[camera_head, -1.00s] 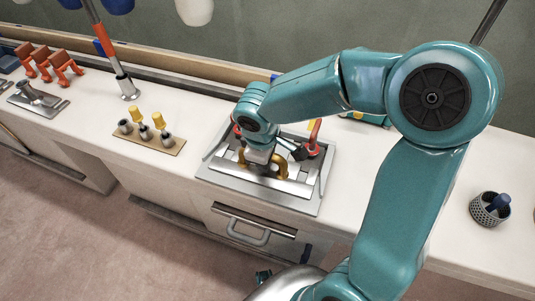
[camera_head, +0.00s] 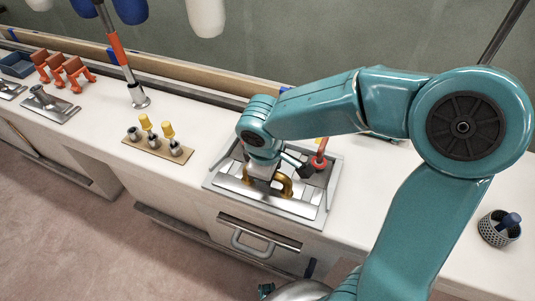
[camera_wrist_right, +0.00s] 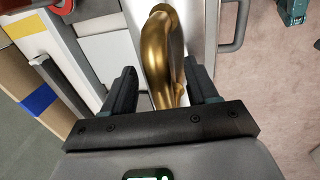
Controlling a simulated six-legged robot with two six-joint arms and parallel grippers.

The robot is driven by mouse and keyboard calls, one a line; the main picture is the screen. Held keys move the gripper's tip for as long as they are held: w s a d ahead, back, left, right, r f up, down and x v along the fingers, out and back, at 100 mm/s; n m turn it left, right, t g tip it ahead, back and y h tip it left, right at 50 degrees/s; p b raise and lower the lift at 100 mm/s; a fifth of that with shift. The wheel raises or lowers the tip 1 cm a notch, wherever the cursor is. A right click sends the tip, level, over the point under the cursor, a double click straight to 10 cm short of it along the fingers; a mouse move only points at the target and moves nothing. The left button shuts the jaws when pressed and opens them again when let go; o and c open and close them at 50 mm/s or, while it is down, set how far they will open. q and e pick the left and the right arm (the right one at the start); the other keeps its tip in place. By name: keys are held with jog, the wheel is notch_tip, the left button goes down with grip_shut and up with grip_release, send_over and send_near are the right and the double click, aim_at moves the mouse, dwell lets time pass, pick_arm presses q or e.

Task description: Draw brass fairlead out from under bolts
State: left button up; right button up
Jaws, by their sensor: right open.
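The brass fairlead (camera_head: 285,186) is a curved golden piece in the grey metal tray-like fixture (camera_head: 228,187) on the counter. In the right wrist view the fairlead (camera_wrist_right: 157,55) runs between the two dark fingers of my right gripper (camera_wrist_right: 160,88). The fingers are spread, with a visible gap on the left side; on the right the finger is close to the brass, and contact cannot be told. In the head view my right gripper (camera_head: 270,178) points down over the fixture and hides part of the fairlead. The bolts cannot be made out. My left gripper is not seen.
A red-handled part (camera_head: 319,158) stands at the fixture's back right. A wooden board (camera_head: 157,148) with yellow-topped fittings is to the left. A drawer handle (camera_head: 252,243) is below the counter edge. A perforated cup (camera_head: 499,228) stands far right, with clear counter before it.

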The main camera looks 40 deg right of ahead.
notch_tip(320, 180, up, 14)
jog(key=s+a+p, duration=0.1)
jog(key=a+p, duration=0.1)
jog(key=p, duration=0.1)
jog(key=shift+s+a+r, duration=0.2)
jog(key=shift+a+r, duration=0.05)
jog(key=shift+a, duration=0.05)
jog(key=shift+s, duration=0.1)
